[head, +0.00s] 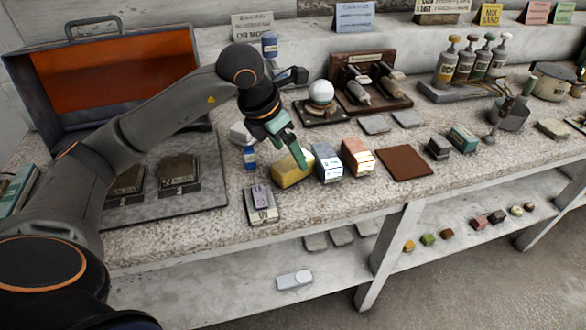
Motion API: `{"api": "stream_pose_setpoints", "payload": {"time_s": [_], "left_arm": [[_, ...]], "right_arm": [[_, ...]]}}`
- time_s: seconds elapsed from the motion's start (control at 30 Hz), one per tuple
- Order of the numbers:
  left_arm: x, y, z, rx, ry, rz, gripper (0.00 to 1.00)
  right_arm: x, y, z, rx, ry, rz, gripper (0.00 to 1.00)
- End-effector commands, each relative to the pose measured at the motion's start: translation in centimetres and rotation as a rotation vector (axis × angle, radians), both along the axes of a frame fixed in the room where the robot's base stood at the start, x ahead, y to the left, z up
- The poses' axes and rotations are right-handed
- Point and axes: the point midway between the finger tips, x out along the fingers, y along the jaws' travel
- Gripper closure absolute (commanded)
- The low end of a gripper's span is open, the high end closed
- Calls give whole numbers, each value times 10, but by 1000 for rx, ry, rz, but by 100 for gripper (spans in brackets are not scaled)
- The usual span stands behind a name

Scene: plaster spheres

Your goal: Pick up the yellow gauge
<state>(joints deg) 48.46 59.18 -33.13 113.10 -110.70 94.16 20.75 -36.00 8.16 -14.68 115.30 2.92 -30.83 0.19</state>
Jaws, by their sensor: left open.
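The yellow gauge appears to be the yellow block (287,176) lying on the speckled bench top, at the left end of a short row with a blue block (328,166) and a pink block (358,160). My left gripper (298,160) comes down from above at its far side, with its green fingers pointing down at the block. It is open. The fingers overlap the block's upper right part in the picture, and I cannot tell whether they touch it. My right gripper is not in view.
A small blue bottle (250,158) stands left of the yellow block. A purple-topped box (262,204) is at the front left. A brown mat (404,164) lies to the right. A white sphere on a stand (321,92) is behind. The bench's front edge is close.

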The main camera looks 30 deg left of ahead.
Motion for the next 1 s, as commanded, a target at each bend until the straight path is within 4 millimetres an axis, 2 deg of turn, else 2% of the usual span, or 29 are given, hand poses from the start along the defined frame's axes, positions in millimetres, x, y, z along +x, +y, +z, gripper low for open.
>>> {"api": "stream_pose_setpoints", "payload": {"time_s": [0.33, 0.6, 1.0], "left_arm": [[14, -3, -44, -2, 3, 0, 10], [16, -3, -47, -1, 0, 0, 11], [16, -3, -47, -1, 0, 0, 56]], "right_arm": [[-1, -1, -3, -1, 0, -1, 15], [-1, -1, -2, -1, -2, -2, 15], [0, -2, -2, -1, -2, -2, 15]]}}
